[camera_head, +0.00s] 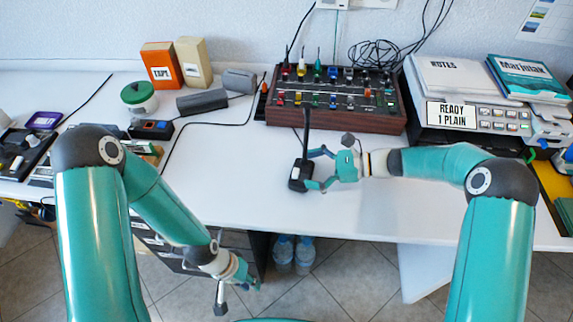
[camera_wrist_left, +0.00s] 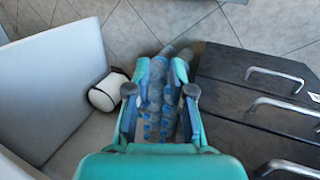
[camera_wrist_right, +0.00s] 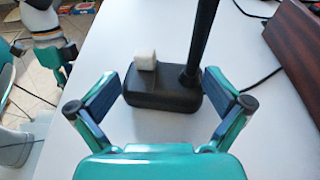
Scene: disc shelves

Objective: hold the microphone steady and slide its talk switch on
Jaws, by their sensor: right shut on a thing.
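The microphone (camera_head: 298,178) is a black desk type with a block base and a tall dark stem, standing upright on the white table. In the right wrist view its base (camera_wrist_right: 162,92) carries a pale cube-shaped switch (camera_wrist_right: 146,61) on the left part, beside the stem. I cannot tell whether the switch is on. My right gripper (camera_head: 314,168) is shut on the base, one finger at each side; it also shows in the right wrist view (camera_wrist_right: 163,92). My left gripper (camera_head: 247,280) is open and empty, low in front of the table edge; it also shows in the left wrist view (camera_wrist_left: 160,92).
A wood-sided mixer (camera_head: 335,102) stands behind the microphone. A grey machine (camera_head: 480,115) with books on top is at the right. Bottles (camera_head: 283,252) stand on the floor beside a dark drawer unit (camera_wrist_left: 262,100). The table left of the microphone (camera_head: 225,175) is clear.

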